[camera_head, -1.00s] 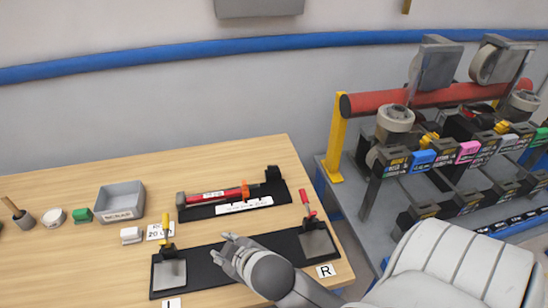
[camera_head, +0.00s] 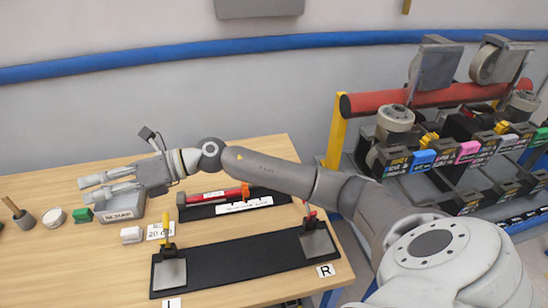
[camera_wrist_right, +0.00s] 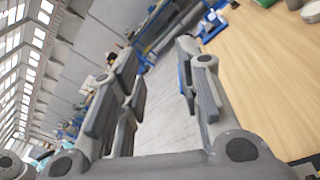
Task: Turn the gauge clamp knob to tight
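A long tool with a red bar (camera_head: 215,195) lies in a black cradle (camera_head: 190,214) at the back of the table, with a white label strip (camera_head: 243,205) in front. A small orange-red part shows at the bar's right end. I cannot tell for sure which part is the gauge clamp knob; my right forearm hides part of the cradle's right end. My right gripper (camera_head: 86,190) is open and empty above the left part of the table, well left of the cradle. Its two fingers stand apart in the right wrist view (camera_wrist_right: 160,50). My left gripper is not in view.
A grey bin (camera_head: 122,214) sits beneath the right gripper. A black board (camera_head: 240,261) with yellow (camera_head: 167,229) and red handles lies in front. A parts rack (camera_head: 470,160) stands right.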

